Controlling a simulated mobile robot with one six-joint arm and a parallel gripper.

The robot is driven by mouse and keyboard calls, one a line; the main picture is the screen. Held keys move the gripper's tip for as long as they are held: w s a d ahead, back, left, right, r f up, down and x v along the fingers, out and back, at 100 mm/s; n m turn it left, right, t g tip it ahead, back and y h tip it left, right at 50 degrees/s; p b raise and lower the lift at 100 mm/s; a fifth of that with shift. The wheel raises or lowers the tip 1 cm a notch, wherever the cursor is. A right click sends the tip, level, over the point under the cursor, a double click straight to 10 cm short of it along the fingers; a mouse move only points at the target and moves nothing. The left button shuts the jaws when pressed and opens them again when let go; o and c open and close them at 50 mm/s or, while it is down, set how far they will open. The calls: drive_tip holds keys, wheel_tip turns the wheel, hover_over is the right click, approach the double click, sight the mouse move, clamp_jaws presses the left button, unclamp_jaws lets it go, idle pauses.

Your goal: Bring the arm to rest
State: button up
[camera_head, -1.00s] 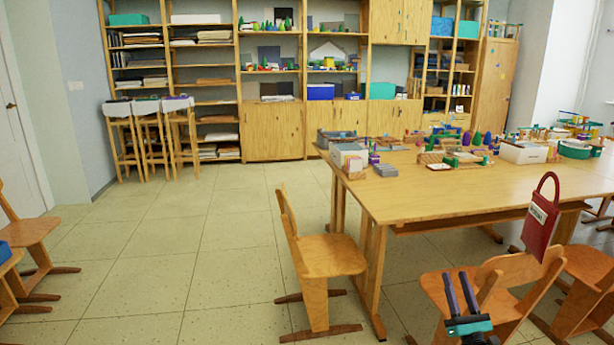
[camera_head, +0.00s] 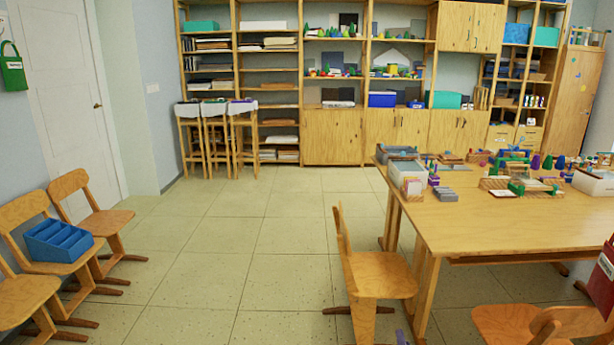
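Only a small dark purple tip of my gripper (camera_head: 402,338) shows at the bottom edge of the head view, right of the middle.
A wooden table (camera_head: 480,228) with craft items stands at the right. A red bag (camera_head: 603,275) is at the right edge. Chairs at the left carry a blue divided tray (camera_head: 58,240). The tiled floor (camera_head: 255,230) between is clear.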

drive_tip(key=s+a+f+m+g+p, duration=0.2)
drive_tip(key=s+a+f+m+g, duration=0.3)
drive_tip(key=s+f, duration=0.3)
drive_tip(key=s+a+f+m+g+p, duration=0.3)
drive_tip(key=s+a+f+m+g, duration=0.15)
drive_tip(key=s+a+f, duration=0.4)
drive_tip(key=s+a+m+g+y, duration=0.1)
drive_tip(key=s+m+g, duration=1.1)
drive_tip(key=s, duration=1.5)
drive_tip(key=shift+s+a+m+g, duration=0.15)
drive_tip(key=shift+a+m+g, duration=0.25)
drive_tip(key=shift+m, duration=0.35)
